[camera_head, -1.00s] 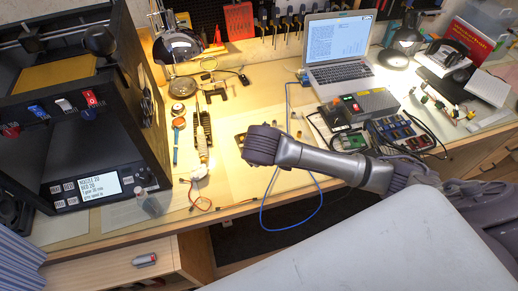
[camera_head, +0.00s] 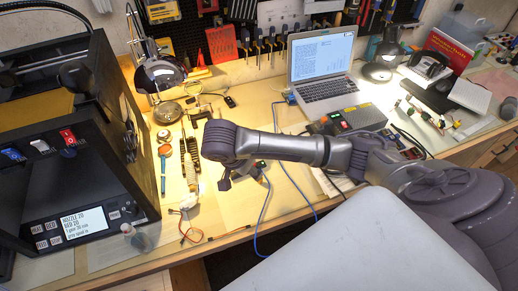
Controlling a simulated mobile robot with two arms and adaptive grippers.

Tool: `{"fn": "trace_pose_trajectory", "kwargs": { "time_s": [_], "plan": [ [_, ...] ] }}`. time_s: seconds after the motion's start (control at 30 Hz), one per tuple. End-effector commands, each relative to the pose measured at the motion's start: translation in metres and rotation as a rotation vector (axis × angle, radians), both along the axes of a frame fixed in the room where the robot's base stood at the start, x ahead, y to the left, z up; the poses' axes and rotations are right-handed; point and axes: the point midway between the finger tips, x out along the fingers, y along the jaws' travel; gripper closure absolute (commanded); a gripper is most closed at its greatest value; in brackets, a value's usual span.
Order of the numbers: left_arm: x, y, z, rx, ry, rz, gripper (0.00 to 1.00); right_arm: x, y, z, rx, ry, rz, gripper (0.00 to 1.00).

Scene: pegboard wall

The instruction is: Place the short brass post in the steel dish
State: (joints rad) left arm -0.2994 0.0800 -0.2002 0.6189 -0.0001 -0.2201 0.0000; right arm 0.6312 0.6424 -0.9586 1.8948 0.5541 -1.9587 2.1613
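My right arm comes in from the right, over the front part of the workbench (camera_head: 285,197). My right gripper (camera_head: 226,182) is mostly hidden below its rounded wrist, with only a small dark part showing, so its opening and any hold cannot be made out. I cannot make out a short brass post; the arm covers part of the bench. I cannot pick out a steel dish for sure. A round grey disc (camera_head: 167,112) lies below the desk lamp and looks like its base. My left gripper is not in view.
A black machine with a lit display (camera_head: 75,222) stands at the left. A desk lamp (camera_head: 160,72), laptop (camera_head: 322,65) and button box (camera_head: 352,119) stand behind the arm. Tools hang on the pegboard (camera_head: 270,14). Loose wires (camera_head: 187,225) and a blue cable (camera_head: 262,215) lie near the front edge.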

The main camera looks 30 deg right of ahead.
Motion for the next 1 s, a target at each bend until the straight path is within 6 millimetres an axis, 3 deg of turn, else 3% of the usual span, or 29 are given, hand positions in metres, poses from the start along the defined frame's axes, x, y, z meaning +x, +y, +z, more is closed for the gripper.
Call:
{"fn": "trace_pose_trajectory", "kwargs": {
  "time_s": [0.2, 0.47, 0.7, 1.0],
  "plan": [
    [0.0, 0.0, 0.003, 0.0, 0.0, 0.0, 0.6, 0.004, -0.015, -0.032, -0.003, 0.0, -0.001, 0.54],
    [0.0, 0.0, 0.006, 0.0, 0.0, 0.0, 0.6, 0.005, -0.025, -0.049, -0.005, -0.001, 0.0, 0.54],
    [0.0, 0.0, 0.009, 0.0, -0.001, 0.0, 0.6, 0.008, -0.04, -0.08, -0.004, -0.001, 0.0, 0.54],
    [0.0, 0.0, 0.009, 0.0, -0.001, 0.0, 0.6, 0.009, -0.042, -0.086, -0.002, -0.003, 0.002, 0.54]
  ]
}}
